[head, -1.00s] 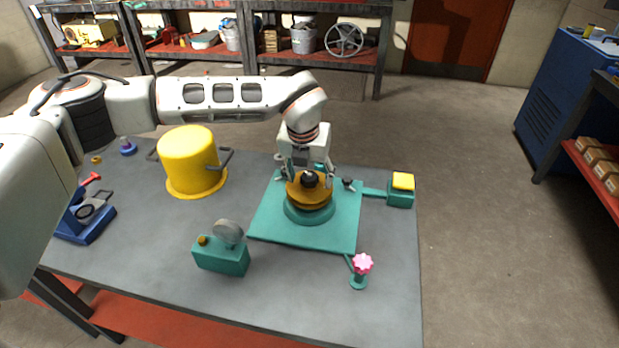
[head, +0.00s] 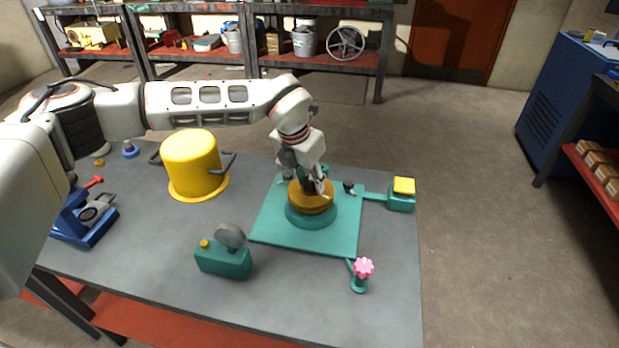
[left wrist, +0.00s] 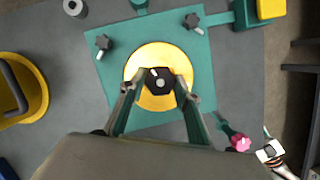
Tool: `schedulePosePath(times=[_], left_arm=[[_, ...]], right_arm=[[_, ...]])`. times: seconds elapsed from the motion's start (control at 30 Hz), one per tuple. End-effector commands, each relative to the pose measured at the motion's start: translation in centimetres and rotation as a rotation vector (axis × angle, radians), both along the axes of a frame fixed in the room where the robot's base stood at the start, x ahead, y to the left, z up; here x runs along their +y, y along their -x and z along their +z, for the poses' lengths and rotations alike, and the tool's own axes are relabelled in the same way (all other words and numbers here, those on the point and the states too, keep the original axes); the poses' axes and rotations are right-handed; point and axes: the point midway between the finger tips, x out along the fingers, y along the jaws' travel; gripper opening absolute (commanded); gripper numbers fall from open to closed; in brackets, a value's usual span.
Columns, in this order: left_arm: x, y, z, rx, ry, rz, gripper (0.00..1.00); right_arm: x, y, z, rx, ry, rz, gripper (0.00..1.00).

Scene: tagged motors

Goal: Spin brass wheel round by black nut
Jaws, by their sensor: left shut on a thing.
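The brass wheel (head: 311,197) lies flat on a round green base in the middle of a green plate (head: 280,225). In the left wrist view the wheel (left wrist: 162,103) shows from above with the black nut (left wrist: 159,80) near its middle. My left gripper (head: 318,186) points down over the wheel, and in the left wrist view its fingers (left wrist: 156,84) sit on both sides of the nut, shut on it. The gripper hides the nut in the head view.
A yellow pot-shaped cover (head: 195,165) stands left of the plate. A green box with a round dial (head: 223,258) and a pink knob (head: 363,268) stand in front. A yellow-topped green block (head: 403,187) is at right. The table's front middle is clear.

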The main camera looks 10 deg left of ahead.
Motion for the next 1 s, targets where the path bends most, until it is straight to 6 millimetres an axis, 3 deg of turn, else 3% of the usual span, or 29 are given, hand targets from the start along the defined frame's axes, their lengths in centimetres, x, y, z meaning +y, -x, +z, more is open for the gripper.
schedulePosePath(times=[0.07, 0.1, 0.17, 0.2, 0.57, 1.0], left_arm=[[0.1, 0.0, 0.1, 0.002, 0.001, -0.082, 0.16], [0.0, 0.0, 0.1, 0.0, 0.0, -0.087, 0.39], [0.0, 0.0, 0.0, 0.0, 0.0, -0.084, 0.53], [0.0, 0.0, 0.0, 0.001, 0.0, -0.083, 0.56], [0.0, 0.0, 0.2, 0.0, 0.0, -0.079, 0.56], [0.0, 0.0, 3.9, -0.001, 0.0, -0.079, 0.56]], right_arm=[[0.0, -0.1, 0.4, -0.001, 0.0, 0.0, 0.4], [0.0, 0.0, 0.3, -0.001, 0.0, 0.0, 0.4], [0.0, -0.1, 0.3, -0.002, -0.001, 0.0, 0.4], [0.0, -0.1, 0.3, -0.002, -0.001, 0.0, 0.4], [0.0, -0.1, 0.4, -0.002, -0.001, 0.0, 0.4], [0.0, -0.2, 2.5, -0.005, 0.0, -0.001, 0.4]])
